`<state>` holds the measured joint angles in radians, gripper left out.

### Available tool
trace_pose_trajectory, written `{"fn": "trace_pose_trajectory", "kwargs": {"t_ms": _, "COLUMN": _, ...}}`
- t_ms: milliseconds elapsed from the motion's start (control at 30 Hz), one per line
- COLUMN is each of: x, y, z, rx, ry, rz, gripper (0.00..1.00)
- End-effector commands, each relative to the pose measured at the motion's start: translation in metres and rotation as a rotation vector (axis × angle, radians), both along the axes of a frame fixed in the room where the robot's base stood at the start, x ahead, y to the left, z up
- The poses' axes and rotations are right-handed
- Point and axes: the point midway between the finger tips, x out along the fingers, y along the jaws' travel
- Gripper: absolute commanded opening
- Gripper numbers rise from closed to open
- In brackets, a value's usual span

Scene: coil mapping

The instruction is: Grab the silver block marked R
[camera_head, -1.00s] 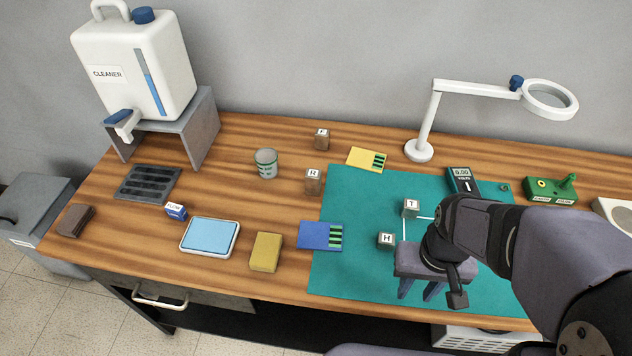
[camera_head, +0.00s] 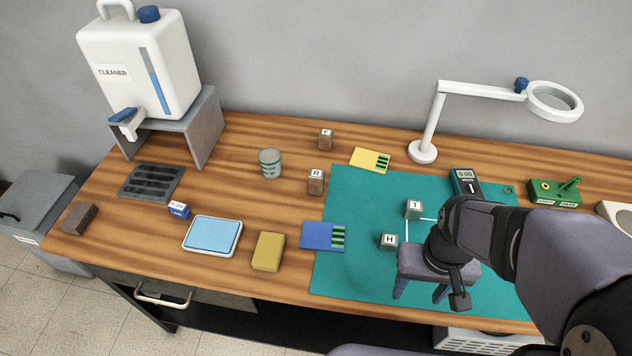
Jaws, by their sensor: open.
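The block marked R (camera_head: 316,182) stands on the wooden table just left of the green mat's upper left corner. Its top is pale with a dark R, and its sides look brownish grey. Similar blocks show: one marked F (camera_head: 326,139) behind it, and blocks marked T (camera_head: 413,210) and H (camera_head: 389,241) on the mat, with white lines beside them. My gripper (camera_head: 421,292) is over the mat, right of H and below T in the picture. Its fingers are apart, with nothing seen between them. It is well to the right of and nearer than the R block.
A cup (camera_head: 270,163) stands left of R, and a yellow card (camera_head: 370,160) lies to its right. A blue card (camera_head: 323,236) lies in front. A magnifier lamp (camera_head: 422,152) and a meter (camera_head: 465,182) stand at the right.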

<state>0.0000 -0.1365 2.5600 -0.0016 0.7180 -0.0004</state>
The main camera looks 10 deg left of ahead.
Motion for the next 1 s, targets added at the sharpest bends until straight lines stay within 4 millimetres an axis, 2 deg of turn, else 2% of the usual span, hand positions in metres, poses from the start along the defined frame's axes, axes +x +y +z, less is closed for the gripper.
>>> {"fn": "trace_pose_trajectory", "kwargs": {"t_ms": 367, "x": 0.001, "y": 0.0, "z": 0.005, "rx": 0.0, "ry": -0.002, "rz": 0.0, "gripper": 0.53}}
{"fn": "trace_pose_trajectory", "kwargs": {"t_ms": 467, "x": 0.002, "y": 0.0, "z": 0.015, "rx": 0.0, "ry": -0.005, "rz": 0.0, "gripper": 0.53}}
{"fn": "trace_pose_trajectory", "kwargs": {"t_ms": 667, "x": 0.002, "y": 0.0, "z": 0.049, "rx": 0.0, "ry": -0.008, "rz": 0.0, "gripper": 0.53}}
{"fn": "trace_pose_trajectory", "kwargs": {"t_ms": 867, "x": 0.019, "y": -0.014, "z": 0.037, "rx": -0.134, "ry": -0.004, "rz": 0.272, "gripper": 0.53}}
{"fn": "trace_pose_trajectory", "kwargs": {"t_ms": 1000, "x": 0.045, "y": -0.022, "z": 0.03, "rx": -0.267, "ry": -0.011, "rz": 0.539, "gripper": 0.53}}
